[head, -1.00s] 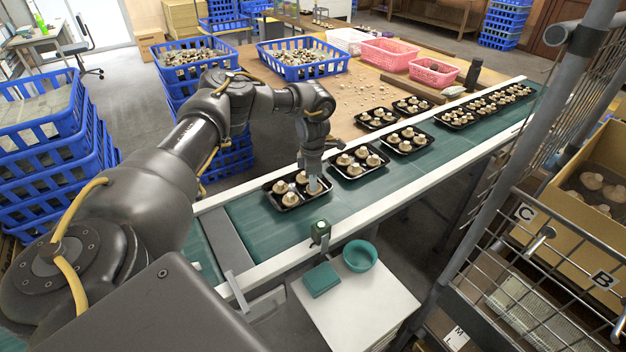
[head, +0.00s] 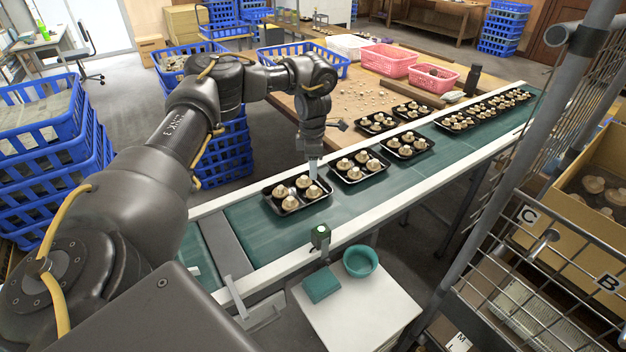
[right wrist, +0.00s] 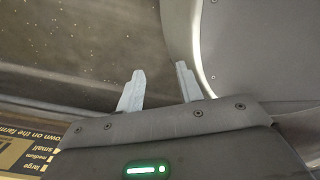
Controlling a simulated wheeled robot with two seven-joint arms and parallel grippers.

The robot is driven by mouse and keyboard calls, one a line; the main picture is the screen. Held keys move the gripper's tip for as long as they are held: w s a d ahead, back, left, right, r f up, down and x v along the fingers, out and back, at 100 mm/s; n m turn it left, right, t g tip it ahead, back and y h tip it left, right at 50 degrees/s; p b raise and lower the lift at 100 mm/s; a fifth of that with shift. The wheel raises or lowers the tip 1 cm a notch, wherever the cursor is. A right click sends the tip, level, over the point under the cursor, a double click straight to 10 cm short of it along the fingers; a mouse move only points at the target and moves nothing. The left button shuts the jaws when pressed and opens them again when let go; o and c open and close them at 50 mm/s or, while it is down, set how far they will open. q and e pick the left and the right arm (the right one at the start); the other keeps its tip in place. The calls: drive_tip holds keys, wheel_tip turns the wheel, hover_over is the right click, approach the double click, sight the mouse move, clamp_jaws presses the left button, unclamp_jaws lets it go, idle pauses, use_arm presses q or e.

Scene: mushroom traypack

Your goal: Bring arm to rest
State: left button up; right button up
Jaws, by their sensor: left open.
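My left gripper (head: 314,168) points down just above the far right part of the nearest black tray (head: 268,192) on the green conveyor. Its jaws are open, and I see nothing held between them. That tray holds several pale brown mushrooms. My left arm reaches in from the left over the conveyor's far side. My right gripper (right wrist: 161,86) shows only in the right wrist view, with its two grey fingers apart and nothing between them.
More filled trays stand along the conveyor (head: 262,232) and beside it. Blue crates (head: 50,130) stack at the left. A pink basket (head: 390,62) stands on the wooden table. A white stand (head: 365,305) with a teal bowl (head: 360,262) and a metal rack are at the near right.

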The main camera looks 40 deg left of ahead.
sight(313, 187)
use_arm(q)
drive_tip(key=shift+r, duration=1.65)
use_arm(e)
drive_tip(key=shift+d, duration=0.45)
drive_tip(key=shift+a, duration=0.1)
use_arm(q)
wheel_tip(313, 187, down, 10)
drive_tip(key=shift+r+p, duration=0.1)
drive_tip(key=shift+p, duration=0.45)
drive_tip(key=shift+f, duration=0.55)
drive_tip(key=shift+r, duration=0.2)
use_arm(e)
drive_tip(key=shift+a+r, duration=0.4)
drive_tip(key=shift+r, duration=0.1)
